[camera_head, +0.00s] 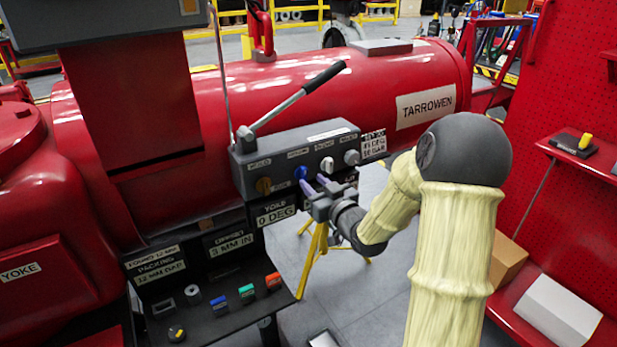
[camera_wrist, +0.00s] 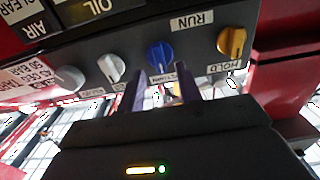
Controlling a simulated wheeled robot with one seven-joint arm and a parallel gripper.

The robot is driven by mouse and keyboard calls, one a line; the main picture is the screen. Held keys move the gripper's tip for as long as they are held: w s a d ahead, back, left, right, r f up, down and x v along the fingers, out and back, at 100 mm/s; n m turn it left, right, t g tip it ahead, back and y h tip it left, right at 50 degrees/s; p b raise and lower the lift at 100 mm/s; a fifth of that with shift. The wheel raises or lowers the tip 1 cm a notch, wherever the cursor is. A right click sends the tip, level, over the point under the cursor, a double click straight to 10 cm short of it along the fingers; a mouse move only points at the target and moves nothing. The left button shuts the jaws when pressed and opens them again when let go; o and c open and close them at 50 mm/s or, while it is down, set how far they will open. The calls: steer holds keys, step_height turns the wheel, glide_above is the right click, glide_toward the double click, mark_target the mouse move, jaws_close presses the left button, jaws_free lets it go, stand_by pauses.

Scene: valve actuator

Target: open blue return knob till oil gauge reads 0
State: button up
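The blue knob (camera_head: 300,172) is on the front of a grey control box, between an orange knob and a white knob. In the wrist view the blue knob (camera_wrist: 160,57) faces me, with a small white label beside it. My gripper (camera_head: 315,184) is just in front of the box. In the wrist view its two purple fingers (camera_wrist: 162,88) are apart, with nothing seen between their tips. The tips point toward the blue knob; I cannot tell whether they touch it. An OIL label (camera_wrist: 97,8) shows at the wrist view's top edge; no gauge reading is legible.
The orange knob (camera_wrist: 231,42) and white knob (camera_wrist: 111,67) flank the blue one; a grey knob (camera_wrist: 69,78) is farther left. A grey lever (camera_head: 295,98) rises above the box (camera_head: 318,140). A shelf with coloured blocks (camera_head: 247,293) is below. Red shelving stands right.

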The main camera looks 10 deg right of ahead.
mark_target(305, 175)
steer(key=shift+x, duration=1.75)
steer(key=shift+c, duration=0.4)
jaws_close()
